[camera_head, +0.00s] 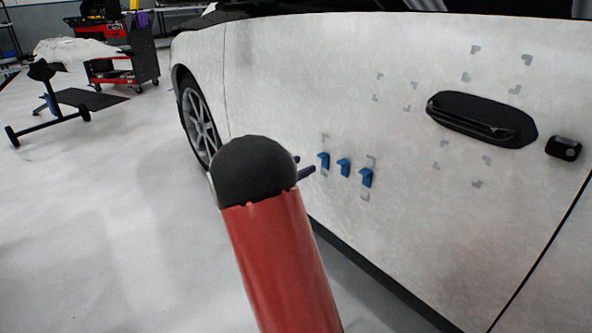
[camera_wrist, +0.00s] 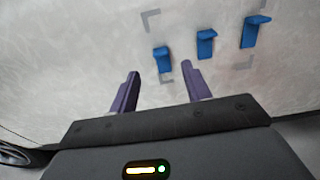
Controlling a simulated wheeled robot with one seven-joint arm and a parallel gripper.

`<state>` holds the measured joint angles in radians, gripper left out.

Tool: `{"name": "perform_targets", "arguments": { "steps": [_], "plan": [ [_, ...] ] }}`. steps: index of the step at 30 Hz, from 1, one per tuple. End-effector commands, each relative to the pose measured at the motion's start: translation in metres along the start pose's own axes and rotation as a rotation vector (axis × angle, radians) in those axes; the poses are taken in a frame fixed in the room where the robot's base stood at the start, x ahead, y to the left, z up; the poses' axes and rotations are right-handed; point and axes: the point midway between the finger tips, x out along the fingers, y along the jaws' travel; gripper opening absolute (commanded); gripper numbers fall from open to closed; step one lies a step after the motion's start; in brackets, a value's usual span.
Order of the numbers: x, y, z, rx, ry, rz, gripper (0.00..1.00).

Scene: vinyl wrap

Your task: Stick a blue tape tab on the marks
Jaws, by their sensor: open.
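Three blue tape tabs stick out from the white car door in a slanting row: a left one (camera_head: 323,160), a middle one (camera_head: 344,167) and a right one (camera_head: 366,177). Grey corner marks (camera_head: 371,161) surround this row. In the wrist view the left tab (camera_wrist: 162,61), middle tab (camera_wrist: 206,44) and right tab (camera_wrist: 250,32) also show, with a grey corner mark (camera_wrist: 150,21) above the left one. My gripper (camera_head: 305,165) has purple fingers close to the left tab. In the wrist view its open, empty fingertips (camera_wrist: 160,70) stand either side of that tab's lower end, apparently short of it.
More grey corner marks (camera_head: 405,83) lie on the door around the black door handle (camera_head: 480,119) and a small black lock piece (camera_head: 564,149). The front wheel (camera_head: 198,121) is at left.

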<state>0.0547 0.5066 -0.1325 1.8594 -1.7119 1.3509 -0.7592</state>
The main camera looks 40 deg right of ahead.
Motion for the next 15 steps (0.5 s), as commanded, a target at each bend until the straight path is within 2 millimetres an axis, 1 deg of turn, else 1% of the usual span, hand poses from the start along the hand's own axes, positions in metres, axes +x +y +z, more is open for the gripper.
{"name": "perform_targets", "arguments": {
  "steps": [1,9,12,15],
  "plan": [
    [0.008,-0.001,0.000,0.001,0.000,-0.004,0.48],
    [0.049,-0.002,0.000,0.003,0.003,-0.004,0.48],
    [0.059,-0.002,0.000,0.004,0.002,-0.004,0.48],
    [0.065,-0.001,0.000,0.004,0.003,-0.001,0.48]
  ]
}}
